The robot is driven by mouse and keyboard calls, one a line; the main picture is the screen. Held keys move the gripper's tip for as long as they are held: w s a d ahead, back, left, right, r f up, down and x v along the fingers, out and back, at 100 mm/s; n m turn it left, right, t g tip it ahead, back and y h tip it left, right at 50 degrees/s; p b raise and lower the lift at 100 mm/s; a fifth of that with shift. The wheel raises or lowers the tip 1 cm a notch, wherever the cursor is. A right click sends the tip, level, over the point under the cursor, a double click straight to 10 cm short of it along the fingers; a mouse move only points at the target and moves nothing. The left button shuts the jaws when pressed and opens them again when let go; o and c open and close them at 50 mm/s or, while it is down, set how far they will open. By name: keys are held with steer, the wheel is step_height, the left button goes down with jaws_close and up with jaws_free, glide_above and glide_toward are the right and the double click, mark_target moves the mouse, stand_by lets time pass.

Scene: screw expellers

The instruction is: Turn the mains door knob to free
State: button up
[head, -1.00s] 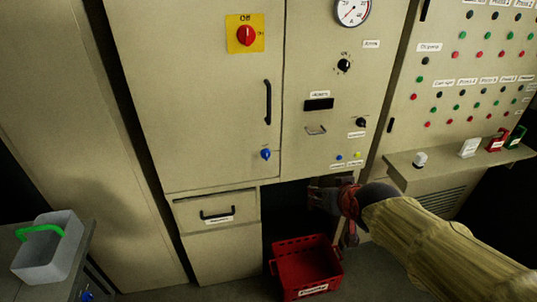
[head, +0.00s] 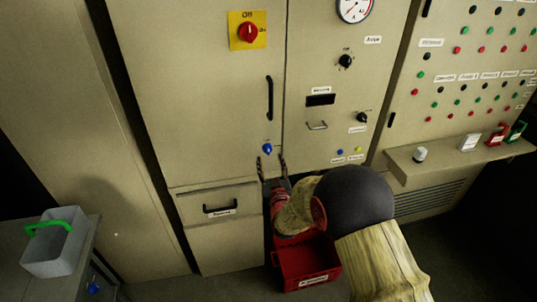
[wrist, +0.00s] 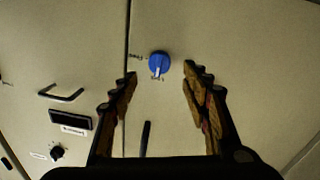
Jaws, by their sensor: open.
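The mains door knob is a small blue knob (head: 267,148) low on the tall left cabinet door, near the door's right edge. It also shows in the wrist view (wrist: 159,64), with a pale mark pointing down in that picture. A label beside its left there seems to read "Free"; another below it is too small to read. My gripper (head: 271,162) is open and empty, just below the knob in the head view. In the wrist view the knob appears between the two spread fingers, ahead of the tips; no contact shows.
A black door handle (head: 269,98) and a red switch on a yellow plate (head: 248,31) are above the knob. A drawer (head: 219,206) is below left. A red crate (head: 309,264) stands under my arm. A shelf (head: 460,158) juts out at right.

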mark_target(268, 152)
steer(key=b+x, duration=0.1)
steer(key=x, duration=0.4)
steer(key=shift+w, duration=0.4)
steer(key=shift+c, duration=1.3)
jaws_close()
